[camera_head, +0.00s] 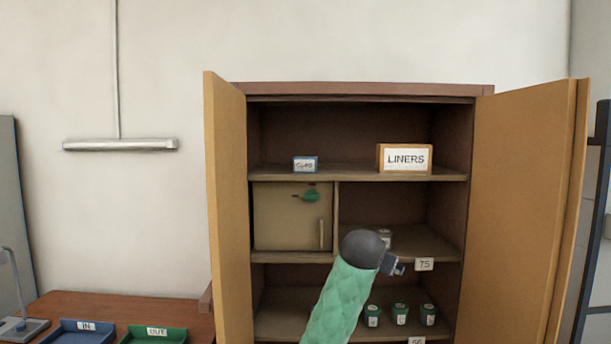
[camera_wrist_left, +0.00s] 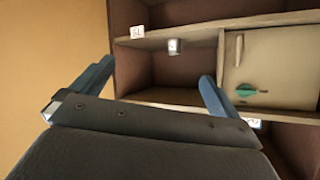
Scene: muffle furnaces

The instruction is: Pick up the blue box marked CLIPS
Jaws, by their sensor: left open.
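The small blue box with a white label (camera_head: 305,164) sits on the cabinet's top shelf, above the small closed door; its lettering is small and hard to read. In the left wrist view, where the cabinet appears upside down, a blue-and-white bit of it (camera_wrist_left: 255,124) shows past the right finger, mostly hidden. My left gripper (camera_head: 396,267) is in front of the middle shelf's right compartment, below and right of the box. In the wrist view its blue fingers (camera_wrist_left: 157,70) are spread with nothing between them. My right gripper is not in view.
An orange LINERS box (camera_head: 404,158) stands right of the blue box on the top shelf, with a bare gap between. The cabinet doors (camera_head: 226,210) are open at both sides. A small jar (camera_wrist_left: 174,46) stands in the right compartment; several jars (camera_head: 400,314) stand below.

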